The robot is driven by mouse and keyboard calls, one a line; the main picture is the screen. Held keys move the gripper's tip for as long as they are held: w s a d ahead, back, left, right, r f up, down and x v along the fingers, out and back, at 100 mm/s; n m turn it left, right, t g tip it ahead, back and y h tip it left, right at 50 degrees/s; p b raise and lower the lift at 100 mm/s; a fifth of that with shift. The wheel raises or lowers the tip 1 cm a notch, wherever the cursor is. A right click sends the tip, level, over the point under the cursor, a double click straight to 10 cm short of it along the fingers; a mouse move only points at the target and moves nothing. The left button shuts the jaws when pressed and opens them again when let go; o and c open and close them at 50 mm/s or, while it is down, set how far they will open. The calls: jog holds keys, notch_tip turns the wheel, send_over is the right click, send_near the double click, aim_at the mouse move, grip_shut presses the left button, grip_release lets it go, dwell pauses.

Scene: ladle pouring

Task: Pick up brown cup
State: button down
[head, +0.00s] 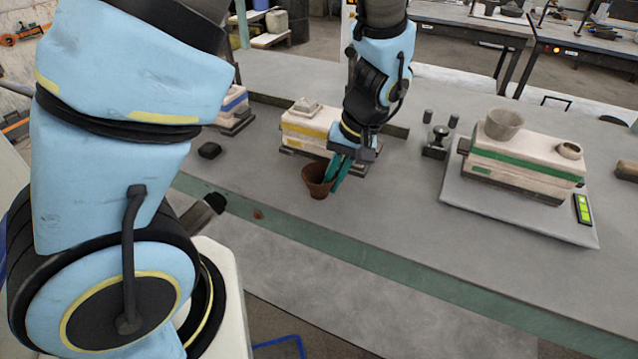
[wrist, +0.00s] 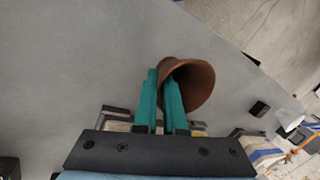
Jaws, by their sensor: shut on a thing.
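The brown cup (head: 317,181) stands upright on or just above the grey table, in front of the yellow-striped block; I cannot tell whether its base touches. My gripper (head: 337,173) has green fingers and is at the cup's right side in the head view. Part of the cup is hidden behind the fingers.
A yellow-striped block (head: 308,126) is close behind the cup. A green-striped block (head: 525,160) with a grey bowl (head: 503,124) and a small cup (head: 569,150) stands on a scale (head: 480,207) at right. A small black object (head: 209,150) lies left. The table between cup and scale is clear.

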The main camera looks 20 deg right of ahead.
dwell(0.4)
notch_tip(320, 180, up, 10)
jog(key=shift+b, duration=0.75)
